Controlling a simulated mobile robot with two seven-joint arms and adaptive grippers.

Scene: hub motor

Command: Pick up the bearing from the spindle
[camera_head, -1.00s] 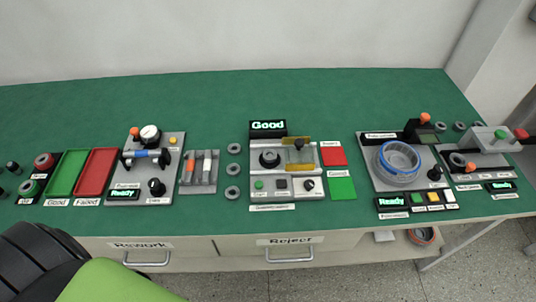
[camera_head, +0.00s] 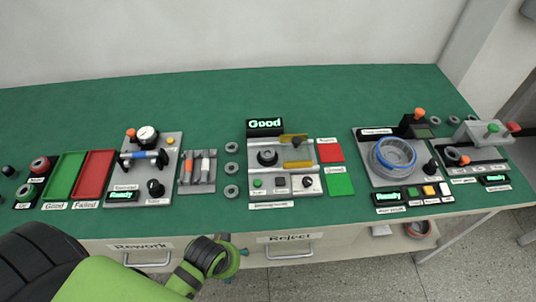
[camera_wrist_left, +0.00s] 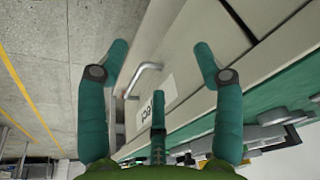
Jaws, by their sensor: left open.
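A dark ring-shaped part, which looks like the bearing (camera_head: 267,157), sits on the grey middle station (camera_head: 256,180) below a lit "Good" sign (camera_head: 265,124). A spindle under it cannot be made out. My left gripper (camera_head: 236,254) is in front of the table's front edge, near the "Reject" drawer, below and left of the bearing and well apart from it. In the left wrist view its teal fingers (camera_wrist_left: 160,62) are spread open with nothing between them. The bearing cannot be made out in that view. My right gripper is not in view.
Loose grey rings (camera_head: 231,169) lie left of the middle station. Red (camera_head: 330,153) and green (camera_head: 340,184) pads lie to its right. A station with a blue-rimmed ring (camera_head: 392,156) stands further right. The "Reject" drawer handle (camera_head: 290,252) sticks out below the table edge. The table's back is clear.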

